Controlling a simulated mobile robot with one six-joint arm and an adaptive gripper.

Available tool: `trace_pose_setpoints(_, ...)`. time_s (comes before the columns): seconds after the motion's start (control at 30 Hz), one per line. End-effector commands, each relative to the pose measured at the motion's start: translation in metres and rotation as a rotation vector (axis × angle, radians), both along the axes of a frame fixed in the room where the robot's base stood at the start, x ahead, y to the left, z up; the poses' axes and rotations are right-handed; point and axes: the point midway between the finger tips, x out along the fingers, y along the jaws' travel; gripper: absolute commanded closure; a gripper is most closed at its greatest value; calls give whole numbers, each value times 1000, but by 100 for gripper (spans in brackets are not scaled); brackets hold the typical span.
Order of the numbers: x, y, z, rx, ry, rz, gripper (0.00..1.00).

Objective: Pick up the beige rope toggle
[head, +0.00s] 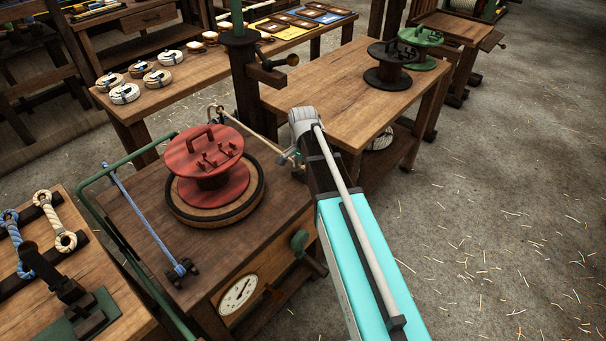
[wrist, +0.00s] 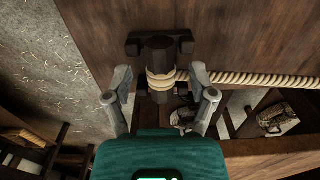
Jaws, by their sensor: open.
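The beige rope toggle (wrist: 160,82) shows in the wrist view as a dark peg with a band of beige rope round it. The beige rope (wrist: 260,78) runs from it to the right. My gripper (wrist: 160,97) is open, with one finger on each side of the peg and gaps between. I cannot tell whether they are level with it in depth. In the head view my gripper (head: 293,157) is at the back right corner of the dark bench, at the rope's near end (head: 258,138). The toggle is mostly hidden there.
A red reel (head: 207,170) stands on the dark bench (head: 235,250), left of my gripper. A green rail (head: 96,212) edges that bench. A wooden table (head: 345,95) with black and green reels is just behind. A dark post (head: 246,85) stands close behind. Floor at right is open.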

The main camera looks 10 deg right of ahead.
Motion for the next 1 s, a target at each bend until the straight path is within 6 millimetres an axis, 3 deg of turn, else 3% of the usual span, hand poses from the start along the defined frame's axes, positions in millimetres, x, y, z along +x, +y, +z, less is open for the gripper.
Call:
trace_pose_setpoints(0.67,0,0,-2,0,0,0,27)
trace_pose_setpoints(1.0,0,0,-2,0,0,0,90)
